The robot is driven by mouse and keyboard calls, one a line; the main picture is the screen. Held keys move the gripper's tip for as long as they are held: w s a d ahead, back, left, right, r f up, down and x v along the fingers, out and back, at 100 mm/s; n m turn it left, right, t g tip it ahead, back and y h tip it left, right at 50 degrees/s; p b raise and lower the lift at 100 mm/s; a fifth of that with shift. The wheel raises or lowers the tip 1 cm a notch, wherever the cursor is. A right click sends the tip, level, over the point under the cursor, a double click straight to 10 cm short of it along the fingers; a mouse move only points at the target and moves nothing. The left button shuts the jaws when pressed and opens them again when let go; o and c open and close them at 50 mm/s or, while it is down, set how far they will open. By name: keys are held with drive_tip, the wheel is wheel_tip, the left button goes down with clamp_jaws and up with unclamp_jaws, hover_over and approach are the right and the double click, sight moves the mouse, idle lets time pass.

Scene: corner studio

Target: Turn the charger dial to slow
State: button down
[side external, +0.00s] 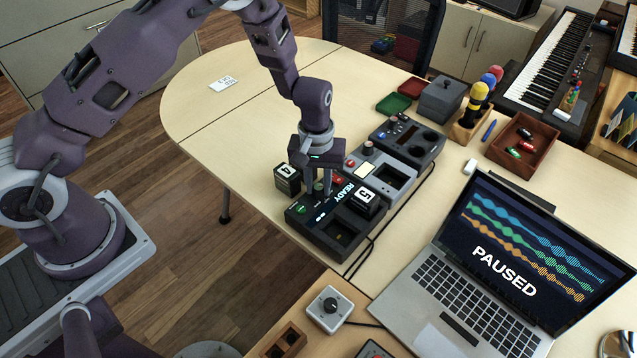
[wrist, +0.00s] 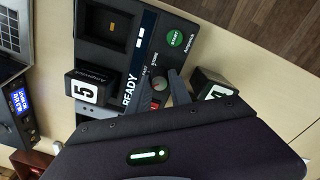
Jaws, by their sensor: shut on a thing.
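The charger (side external: 325,244) is a black unit near the table's front edge, with a screen reading READY and a green START button (wrist: 175,38). Its small grey dial (wrist: 159,83) shows in the wrist view between my fingertips, with a red mark or button just below it. My gripper (side external: 318,188) points down over the charger, its fingers shut on the dial; it also shows in the wrist view (wrist: 160,80). In the side view my fingers hide the dial.
Black blocks marked 5 (side external: 366,200) and 4 (side external: 287,178) flank my fingers. A grey unit with a knob (side external: 380,171) stands close behind. A laptop (side external: 490,262) reading PAUSED and a white knob box (side external: 330,309) are at the right and front. The table's left is mostly clear.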

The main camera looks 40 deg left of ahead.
sight(318, 187)
drive_tip(key=shift+n, duration=0.5)
drive_tip(key=c, duration=1.2)
unclamp_jaws()
drive_tip(key=shift+o, duration=0.2)
drive_tip(key=shift+r, duration=0.1)
wheel_tip(318, 187, up, 7)
drive_tip(key=shift+s+f, duration=0.1)
